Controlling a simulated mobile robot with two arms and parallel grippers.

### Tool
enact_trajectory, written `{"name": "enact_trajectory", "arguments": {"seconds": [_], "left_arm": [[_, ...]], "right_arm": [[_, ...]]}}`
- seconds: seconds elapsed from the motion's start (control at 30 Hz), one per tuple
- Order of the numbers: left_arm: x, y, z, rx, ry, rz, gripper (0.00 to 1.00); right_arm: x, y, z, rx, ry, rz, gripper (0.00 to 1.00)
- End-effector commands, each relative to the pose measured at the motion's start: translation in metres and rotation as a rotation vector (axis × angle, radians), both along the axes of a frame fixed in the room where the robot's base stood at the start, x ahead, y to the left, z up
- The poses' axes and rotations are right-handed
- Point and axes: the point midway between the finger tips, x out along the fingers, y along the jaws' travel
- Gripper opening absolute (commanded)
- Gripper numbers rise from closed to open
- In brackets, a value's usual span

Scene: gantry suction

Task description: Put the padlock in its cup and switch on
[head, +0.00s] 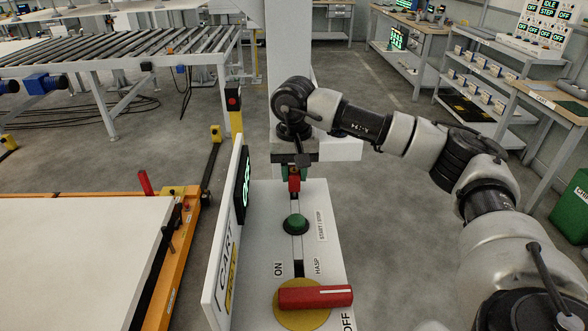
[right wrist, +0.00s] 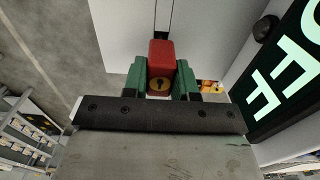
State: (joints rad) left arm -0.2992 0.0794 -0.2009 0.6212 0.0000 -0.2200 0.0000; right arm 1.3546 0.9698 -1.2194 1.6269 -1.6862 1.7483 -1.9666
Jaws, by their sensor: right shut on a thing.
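The red padlock (head: 294,182) is between the green fingers of my right gripper (head: 294,174), over the far end of the white control panel (head: 262,245). In the right wrist view the padlock (right wrist: 162,56) shows its brass keyhole face, with my right gripper (right wrist: 161,80) shut on it from both sides. The red rotary handle (head: 315,297) lies crosswise on a yellow disc (head: 302,318) at the panel's near end, by the labels ON, HASP and OFF. A green button (head: 295,224) marked START / STOP sits mid-panel. I cannot make out a cup. My left gripper is not in view.
An upright sign board (head: 226,248) marked CART edges the panel's left side. Its lit display (right wrist: 288,75) reads OFF in the right wrist view. An orange-framed cart (head: 180,262) stands left, a roller conveyor (head: 110,55) behind it. Shelves (head: 483,85) stand right; grey floor between is open.

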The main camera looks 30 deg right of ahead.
Motion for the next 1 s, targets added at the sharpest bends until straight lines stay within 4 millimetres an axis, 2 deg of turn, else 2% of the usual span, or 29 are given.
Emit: {"name": "enact_trajectory", "arguments": {"seconds": [0.47,0.5,0.7,1.0], "left_arm": [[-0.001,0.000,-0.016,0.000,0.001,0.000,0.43],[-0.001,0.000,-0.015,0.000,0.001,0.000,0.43],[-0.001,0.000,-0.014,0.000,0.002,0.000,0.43],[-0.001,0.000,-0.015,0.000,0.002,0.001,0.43]], "right_arm": [[0.000,0.000,-0.021,0.000,0.000,0.000,0.01],[0.000,0.000,-0.021,0.000,0.000,0.000,0.29],[0.000,0.000,-0.020,0.000,0.000,0.000,0.57],[0.000,0.000,-0.017,0.001,-0.001,0.000,0.57]]}}
